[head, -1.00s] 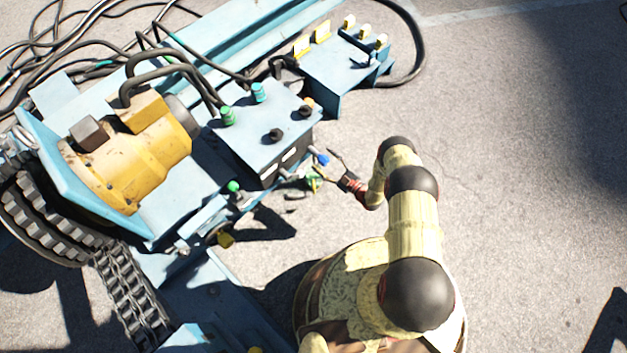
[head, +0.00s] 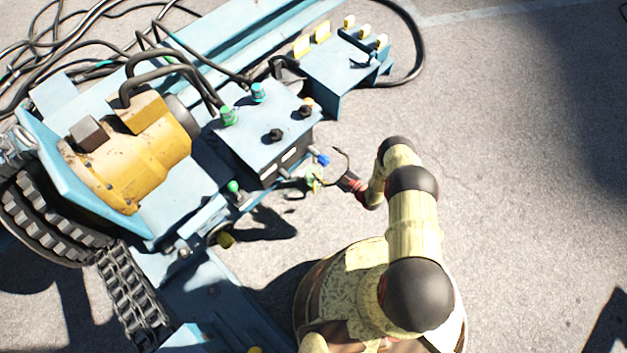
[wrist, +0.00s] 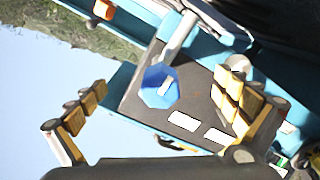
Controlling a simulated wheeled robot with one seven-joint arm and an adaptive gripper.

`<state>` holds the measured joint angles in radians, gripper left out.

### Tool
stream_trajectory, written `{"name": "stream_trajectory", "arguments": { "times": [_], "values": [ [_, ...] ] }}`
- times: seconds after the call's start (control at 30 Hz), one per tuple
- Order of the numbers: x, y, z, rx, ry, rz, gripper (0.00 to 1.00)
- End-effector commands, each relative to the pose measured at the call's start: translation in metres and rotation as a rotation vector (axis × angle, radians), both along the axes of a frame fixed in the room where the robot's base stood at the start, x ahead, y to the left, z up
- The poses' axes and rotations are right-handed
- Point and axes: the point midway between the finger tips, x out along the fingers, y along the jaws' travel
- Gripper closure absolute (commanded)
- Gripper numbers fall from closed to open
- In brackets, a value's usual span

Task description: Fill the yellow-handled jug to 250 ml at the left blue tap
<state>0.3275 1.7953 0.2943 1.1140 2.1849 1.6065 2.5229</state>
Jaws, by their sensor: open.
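A blue knob (head: 322,160) sticks out from the front of a light-blue control box, on a short grey stem. In the wrist view a blue many-sided knob (wrist: 158,86) lies in front of a dark panel, between my finger pads in the picture. My gripper (head: 328,168) is open beside the box front. Its two padded fingers stand wide apart in the wrist view (wrist: 168,90), and nothing is held. I cannot tell whether either finger touches the knob. I cannot make out a yellow-handled jug or a water tap in either view.
The control box (head: 262,125) has green and black knobs on top. A yellow motor (head: 130,160), a chain (head: 132,290) and black cables (head: 70,40) lie to the left. A second blue box (head: 345,65) with yellow levers stands behind. The pavement (head: 500,180) at right is clear.

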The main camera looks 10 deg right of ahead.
Motion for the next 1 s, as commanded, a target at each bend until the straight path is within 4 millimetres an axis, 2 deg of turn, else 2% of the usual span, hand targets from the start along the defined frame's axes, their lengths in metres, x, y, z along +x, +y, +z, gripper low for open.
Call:
{"name": "stream_trajectory", "arguments": {
  "times": [0.17, 1.0],
  "values": [
    [-0.002, -0.002, 0.000, 0.000, 0.001, -0.001, 0.00],
    [-0.047, -0.035, 0.000, 0.000, 0.000, -0.001, 0.00]
  ]
}}
